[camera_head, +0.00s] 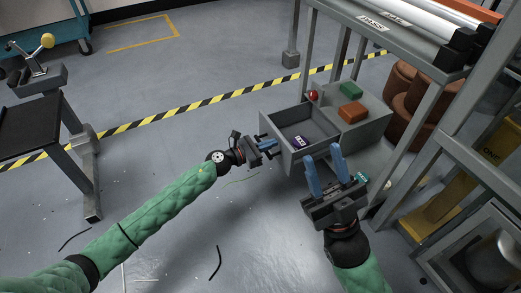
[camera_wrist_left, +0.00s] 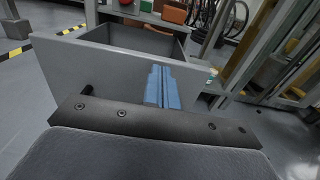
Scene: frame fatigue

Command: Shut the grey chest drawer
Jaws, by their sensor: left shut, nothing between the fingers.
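The grey chest (camera_head: 366,128) stands at the right of the head view with its grey drawer (camera_head: 290,160) pulled out toward me. A small dark blue item with white lettering (camera_head: 299,142) lies inside the drawer. My left gripper (camera_head: 272,147) is shut and empty, its blue fingers at the drawer front near the handle. In the left wrist view the shut blue fingers (camera_wrist_left: 161,88) are in front of the drawer's front panel (camera_wrist_left: 105,75); I cannot tell whether they touch it. My right gripper (camera_head: 324,170) is open, its blue fingers apart, in front of the drawer's right side.
A green block (camera_head: 351,90), an orange-brown block (camera_head: 352,112) and a red ball (camera_head: 312,96) sit on the chest top. A metal rack (camera_head: 425,75) stands close on the right. Brown rolls (camera_head: 402,90) are behind.

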